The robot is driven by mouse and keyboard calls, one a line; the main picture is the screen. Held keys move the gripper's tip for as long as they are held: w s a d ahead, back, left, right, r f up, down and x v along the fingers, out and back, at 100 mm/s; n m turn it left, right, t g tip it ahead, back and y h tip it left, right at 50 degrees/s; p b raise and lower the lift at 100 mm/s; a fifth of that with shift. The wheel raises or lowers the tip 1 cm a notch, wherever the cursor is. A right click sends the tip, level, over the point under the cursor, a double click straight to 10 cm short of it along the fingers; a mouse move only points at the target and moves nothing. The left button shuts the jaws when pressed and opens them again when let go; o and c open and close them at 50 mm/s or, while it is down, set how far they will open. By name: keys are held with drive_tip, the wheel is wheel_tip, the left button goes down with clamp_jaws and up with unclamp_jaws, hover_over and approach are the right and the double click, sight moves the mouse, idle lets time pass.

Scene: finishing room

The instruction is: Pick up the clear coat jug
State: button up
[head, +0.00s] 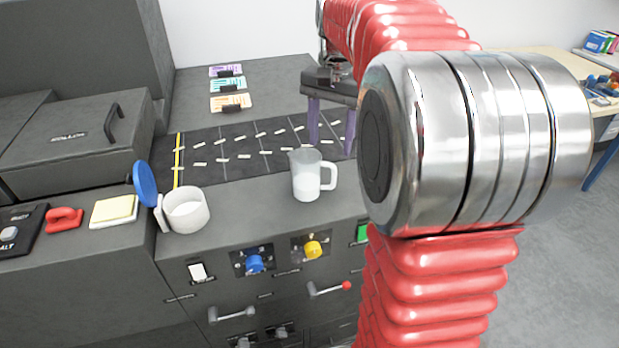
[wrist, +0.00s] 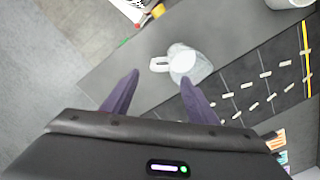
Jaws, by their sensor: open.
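The clear coat jug (head: 306,174) is a translucent jug with a white handle on its right and whitish contents. It stands upright on the grey counter, at the front edge of the black marked mat. My gripper (head: 331,128) has two purple fingers and is open and empty, behind and a little right of the jug in the head view. In the wrist view the jug (wrist: 186,62) lies beyond the fingertips of my gripper (wrist: 160,80), apart from them, with its handle turned left. Nothing hides the jug.
Yellow pads (head: 114,210) and a red-handled item (head: 64,220) lie farther left. Colored cards (head: 228,85) lie at the back. Knobs and levers line the counter front.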

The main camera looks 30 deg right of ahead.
sight(329, 166)
wheel_tip(329, 166, down, 8)
drive_tip(key=shift+f, duration=0.1)
idle(0.4)
drive_tip(key=shift+w+a+f, duration=0.1)
drive_tip(key=shift+f, duration=2.6)
drive_tip(key=c, duration=1.3)
drive_tip(key=shift+c, duration=0.2)
drive_tip(key=shift+r, duration=0.2)
drive_tip(key=shift+r, duration=4.8)
